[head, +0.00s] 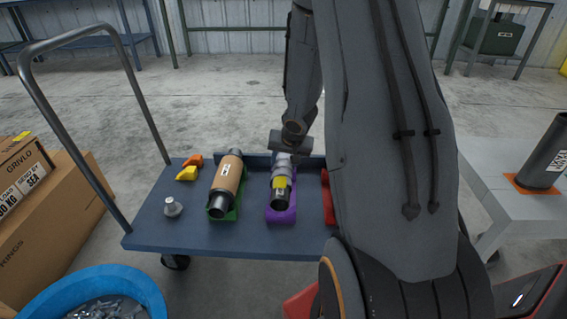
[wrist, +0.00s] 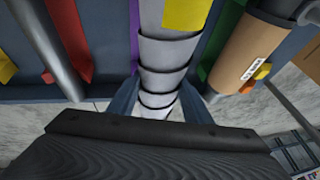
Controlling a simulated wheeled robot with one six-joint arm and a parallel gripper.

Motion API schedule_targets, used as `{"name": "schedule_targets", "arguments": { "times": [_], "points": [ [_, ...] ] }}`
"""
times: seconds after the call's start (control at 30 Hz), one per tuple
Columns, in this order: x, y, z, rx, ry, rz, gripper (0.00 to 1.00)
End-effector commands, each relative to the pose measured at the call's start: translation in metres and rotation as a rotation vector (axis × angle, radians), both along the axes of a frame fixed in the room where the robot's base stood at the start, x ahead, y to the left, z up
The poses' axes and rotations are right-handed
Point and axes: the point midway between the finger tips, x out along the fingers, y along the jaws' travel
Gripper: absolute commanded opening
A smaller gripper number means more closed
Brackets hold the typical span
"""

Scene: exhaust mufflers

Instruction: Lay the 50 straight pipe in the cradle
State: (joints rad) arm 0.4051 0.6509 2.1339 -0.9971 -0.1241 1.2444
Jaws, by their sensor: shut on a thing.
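A silver pipe (head: 280,183) with ribbed bands, a yellow band and a dark open near end lies along the purple cradle (head: 283,216) on the blue cart. Whether it rests fully or hovers slightly, I cannot tell. No number is readable on it. In the wrist view the ribbed pipe (wrist: 164,78) runs between my two blue-grey fingers. My gripper (wrist: 158,106) is shut on its far part; in the head view my wrist covers that end. A purple edge (wrist: 133,35) shows beside the pipe.
A brown-wrapped muffler (head: 228,178) lies in a green cradle (head: 232,213) to the left. A red cradle (head: 327,198) at right is mostly hidden by my arm. Orange and yellow pieces (head: 188,170) and a metal cone (head: 173,207) sit on the cart (head: 160,239).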

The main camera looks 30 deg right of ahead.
Motion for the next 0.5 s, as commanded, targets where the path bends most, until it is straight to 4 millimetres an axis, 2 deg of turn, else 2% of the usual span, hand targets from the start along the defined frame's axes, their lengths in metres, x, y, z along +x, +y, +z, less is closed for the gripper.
{"name": "schedule_targets", "arguments": {
  "times": [0.5],
  "points": [
    [0.001,0.0,-0.027,0.0,-0.001,0.001,0.08]
  ]
}}
